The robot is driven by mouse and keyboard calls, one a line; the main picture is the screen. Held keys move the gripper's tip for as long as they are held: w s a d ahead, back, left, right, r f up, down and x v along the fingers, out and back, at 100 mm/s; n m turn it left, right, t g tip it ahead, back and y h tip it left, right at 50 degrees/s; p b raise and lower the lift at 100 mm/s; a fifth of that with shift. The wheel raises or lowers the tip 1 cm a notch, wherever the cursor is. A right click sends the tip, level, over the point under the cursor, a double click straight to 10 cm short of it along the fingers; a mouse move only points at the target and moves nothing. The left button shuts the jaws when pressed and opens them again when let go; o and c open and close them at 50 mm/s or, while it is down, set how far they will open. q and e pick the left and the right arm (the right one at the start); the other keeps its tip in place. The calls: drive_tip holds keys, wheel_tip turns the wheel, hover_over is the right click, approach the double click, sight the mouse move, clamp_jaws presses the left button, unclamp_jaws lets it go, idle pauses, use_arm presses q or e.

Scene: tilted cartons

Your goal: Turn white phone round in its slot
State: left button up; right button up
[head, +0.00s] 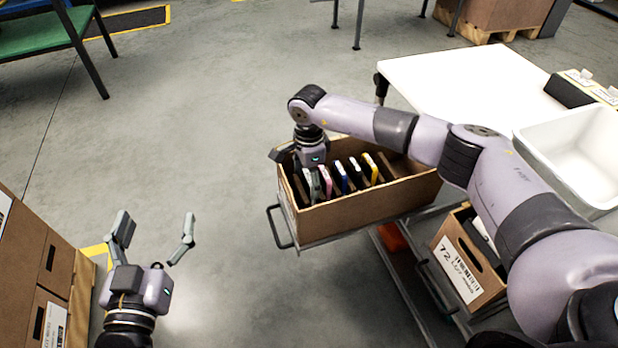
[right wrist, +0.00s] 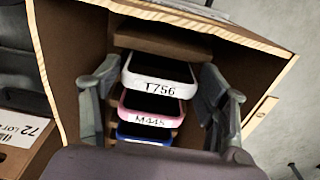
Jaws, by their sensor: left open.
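The white phone (right wrist: 158,88), labelled T756, stands in a slot of the brown carton (head: 345,214), at the end of a row of phones. In the head view the white phone (head: 314,189) is partly hidden by my right gripper (head: 299,168), which points down into the carton's left end. In the right wrist view my right gripper (right wrist: 160,82) has one finger on each side of the white phone, close to its edges. The fingers look apart, with no clear contact. My left gripper (head: 155,235) is open and empty above the floor at lower left.
A pink phone (right wrist: 148,108) and a blue phone (right wrist: 145,132) follow closely in the row. A yellow-edged phone (head: 371,168) stands further right. A white table (head: 455,75) with a white bin (head: 570,150) is at right. Stacked cartons (head: 25,260) stand at left.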

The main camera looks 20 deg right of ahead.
drive_tip(key=shift+o, duration=1.4)
wheel_tip(320, 180, up, 12)
